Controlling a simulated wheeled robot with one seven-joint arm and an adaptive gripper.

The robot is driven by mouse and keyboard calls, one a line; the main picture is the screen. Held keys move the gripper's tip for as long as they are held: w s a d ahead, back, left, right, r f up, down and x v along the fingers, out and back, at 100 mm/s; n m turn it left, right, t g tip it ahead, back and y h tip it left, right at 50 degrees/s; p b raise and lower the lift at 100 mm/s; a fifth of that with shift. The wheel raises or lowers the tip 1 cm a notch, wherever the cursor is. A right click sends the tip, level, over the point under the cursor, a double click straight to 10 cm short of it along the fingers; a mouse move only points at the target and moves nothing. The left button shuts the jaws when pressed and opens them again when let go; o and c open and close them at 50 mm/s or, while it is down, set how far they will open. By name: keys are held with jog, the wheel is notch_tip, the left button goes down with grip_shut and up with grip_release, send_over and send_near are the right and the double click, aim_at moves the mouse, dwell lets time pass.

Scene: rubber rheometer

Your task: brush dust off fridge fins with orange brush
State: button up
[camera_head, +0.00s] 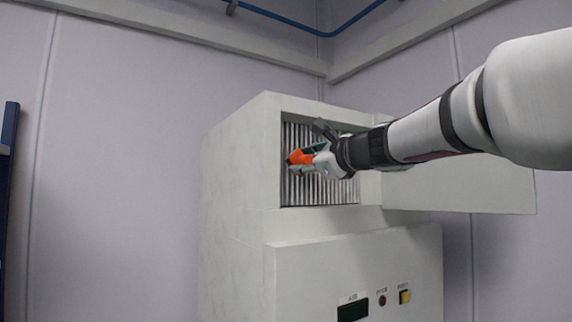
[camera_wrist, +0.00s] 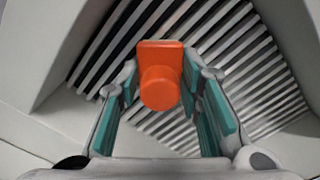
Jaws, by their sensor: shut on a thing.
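The orange brush (camera_head: 301,157) is held in my gripper (camera_head: 314,153), in front of the fridge fins (camera_head: 322,191). In the wrist view the orange brush (camera_wrist: 161,82) sits between the two teal-padded fingers of my gripper (camera_wrist: 160,90), its round handle end toward the camera. The fridge fins (camera_wrist: 232,48) are pale parallel slats behind it. The brush's bristles are hidden, so I cannot tell whether they touch the fins. Dust on the fins is too small to make out.
The fins sit in a recess of a white cabinet (camera_head: 238,190). Its open door (camera_head: 460,186) stands out to the right, behind and below my arm.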

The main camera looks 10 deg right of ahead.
jog(key=shift+s+a, duration=0.3)
jog(key=shift+a, duration=0.6)
jog(key=shift+r+p, duration=0.5)
jog(key=shift+r, duration=0.15)
jog(key=shift+w+d+f, duration=0.1)
jog(key=shift+w+d, duration=0.2)
jog(key=shift+d, duration=0.55)
jog(key=shift+w+d, duration=0.35)
jog(key=shift+d, duration=0.45)
jog(key=shift+w+d+f, duration=0.1)
jog(key=shift+w+d, duration=0.2)
jog(key=shift+d, duration=0.55)
jog(key=shift+c, duration=0.5)
jog(key=w+d, duration=0.3)
jog(key=d, duration=0.6)
jog(key=shift+d+p, duration=0.25)
jog(key=shift+p, duration=0.15)
jog(key=shift+r, duration=0.1)
jog(key=v, duration=0.6)
